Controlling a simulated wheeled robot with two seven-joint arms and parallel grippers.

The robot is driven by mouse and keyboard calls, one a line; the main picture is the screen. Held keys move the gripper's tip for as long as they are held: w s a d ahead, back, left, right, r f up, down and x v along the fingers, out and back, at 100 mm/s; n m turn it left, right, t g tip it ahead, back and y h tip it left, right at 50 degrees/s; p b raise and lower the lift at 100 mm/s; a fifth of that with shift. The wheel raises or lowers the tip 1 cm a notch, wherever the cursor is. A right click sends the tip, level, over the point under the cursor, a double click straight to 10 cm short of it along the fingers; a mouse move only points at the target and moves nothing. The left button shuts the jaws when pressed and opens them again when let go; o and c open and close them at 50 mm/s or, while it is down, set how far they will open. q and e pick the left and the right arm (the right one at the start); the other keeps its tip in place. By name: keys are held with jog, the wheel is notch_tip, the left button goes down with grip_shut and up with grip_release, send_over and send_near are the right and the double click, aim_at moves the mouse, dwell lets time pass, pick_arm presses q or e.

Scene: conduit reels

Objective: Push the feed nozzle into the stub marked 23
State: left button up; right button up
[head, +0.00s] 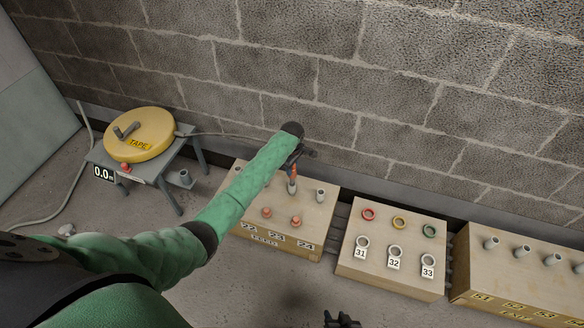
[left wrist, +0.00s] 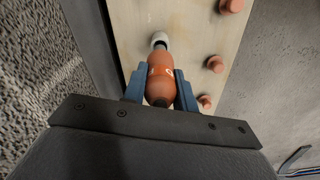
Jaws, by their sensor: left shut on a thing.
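My left gripper (head: 292,168) is shut on the orange feed nozzle (left wrist: 160,72), between its blue-grey fingers in the left wrist view. The nozzle points down at a grey stub (head: 292,189) on the wooden box (head: 310,222) labelled 22, 23 and 24. That stub lines up with the 23 label (head: 277,238). Another grey stub (head: 320,195) stands to the right. My right gripper (head: 341,320) is at the bottom edge, its jaws unclear.
A box with coloured rings (head: 392,265) and one with several stubs (head: 520,275) stand to the right. A yellow tape reel (head: 138,133) sits on a stand at left. A block wall rises behind.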

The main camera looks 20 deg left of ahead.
pick_arm(q)
jog(key=shift+p, duration=0.6)
dwell(0.5)
jog(key=shift+f, duration=0.35)
jog(key=shift+f, duration=0.35)
jog(key=shift+f, duration=0.4)
jog(key=shift+f, duration=0.25)
jog(key=shift+f, duration=0.1)
jog(key=shift+f, duration=0.1)
